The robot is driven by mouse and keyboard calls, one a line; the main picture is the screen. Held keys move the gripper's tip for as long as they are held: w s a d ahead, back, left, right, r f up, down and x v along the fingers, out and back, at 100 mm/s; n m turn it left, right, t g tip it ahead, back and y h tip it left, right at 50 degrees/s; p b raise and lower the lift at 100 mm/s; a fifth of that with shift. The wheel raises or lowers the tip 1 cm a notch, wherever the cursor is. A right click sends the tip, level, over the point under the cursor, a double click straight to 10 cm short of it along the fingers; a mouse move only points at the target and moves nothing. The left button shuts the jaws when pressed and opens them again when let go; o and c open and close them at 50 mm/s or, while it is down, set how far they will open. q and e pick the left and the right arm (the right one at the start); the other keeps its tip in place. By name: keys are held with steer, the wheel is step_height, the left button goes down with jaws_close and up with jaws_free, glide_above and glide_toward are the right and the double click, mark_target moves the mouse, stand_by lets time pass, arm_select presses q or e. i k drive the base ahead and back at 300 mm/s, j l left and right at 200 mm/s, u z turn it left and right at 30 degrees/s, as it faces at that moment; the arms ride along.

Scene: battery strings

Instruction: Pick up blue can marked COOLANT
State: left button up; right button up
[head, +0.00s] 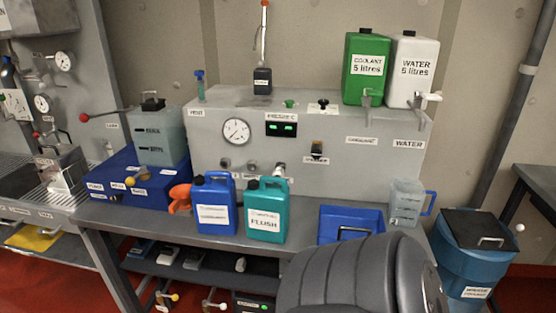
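A blue can (215,206) with a handle on top stands upright on the grey bench. Its white label has two lines too small to read surely. A teal can (266,210) marked FLUSH stands close to its right. An orange funnel-like thing (180,199) is at the blue can's left side. A green container (366,56) marked COOLANT 5 litres stands on top of the grey panel box. Neither of my grippers is in view. A dark ribbed part, apparently my arm, fills the bottom right of centre and hides part of the bench front.
A blue tray (338,221) lies right of the teal can, partly hidden by the ribbed part. A clear jug (406,203) stands farther right. A blue bin (470,258) is beside the bench. The grey panel box (213,147) rises behind the cans. A blue box (121,185) is left.

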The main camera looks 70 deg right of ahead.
mark_target(214, 200)
steer(key=z, duration=1.8)
